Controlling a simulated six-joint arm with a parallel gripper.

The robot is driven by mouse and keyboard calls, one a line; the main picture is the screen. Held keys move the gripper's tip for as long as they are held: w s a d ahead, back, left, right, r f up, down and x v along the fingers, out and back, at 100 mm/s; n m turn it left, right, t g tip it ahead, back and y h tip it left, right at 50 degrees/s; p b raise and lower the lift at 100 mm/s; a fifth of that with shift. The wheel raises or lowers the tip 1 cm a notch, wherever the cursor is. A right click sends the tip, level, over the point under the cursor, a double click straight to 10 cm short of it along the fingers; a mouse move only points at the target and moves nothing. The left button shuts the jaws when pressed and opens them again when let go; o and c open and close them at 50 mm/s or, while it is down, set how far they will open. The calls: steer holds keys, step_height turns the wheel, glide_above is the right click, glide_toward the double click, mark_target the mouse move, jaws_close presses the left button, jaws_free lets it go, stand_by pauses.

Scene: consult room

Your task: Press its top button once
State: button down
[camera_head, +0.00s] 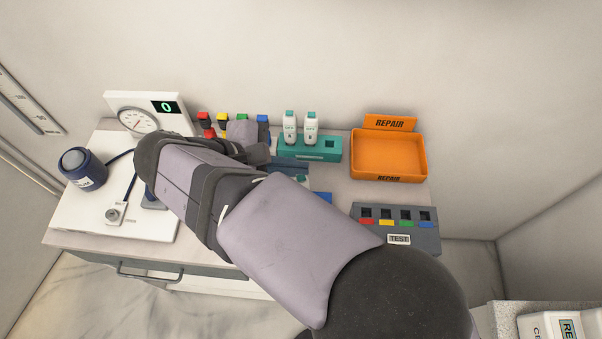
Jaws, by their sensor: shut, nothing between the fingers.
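The task does not name its object, and I cannot tell which button is meant. A white gauge unit (174,121) at the back left has a round dial and a display reading 0. A dark blue cylinder (86,176) with a grey round top stands at the left, a dark cable running from it toward the gauge. A small white block (116,213) with a round grey part on top sits at the front left. My arm reaches across the table from the lower right, its far end near the gauge. My gripper's fingers are hidden behind the arm.
Red, yellow, green and blue items (222,118) stand behind my arm. An empty orange REPAIR tray (421,158) is at the back right. A grey TEST block (433,243) with several sockets is at the front right.

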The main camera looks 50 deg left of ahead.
steer(key=shift+f, duration=0.9)
stand_by(1.1)
steer(key=shift+r, duration=0.15)
steer(key=shift+r+p, duration=0.65)
steer(key=shift+r, duration=0.1)
step_height(320, 180, up, 5)
steer(key=p, duration=0.4)
stand_by(0.5)
stand_by(0.6)
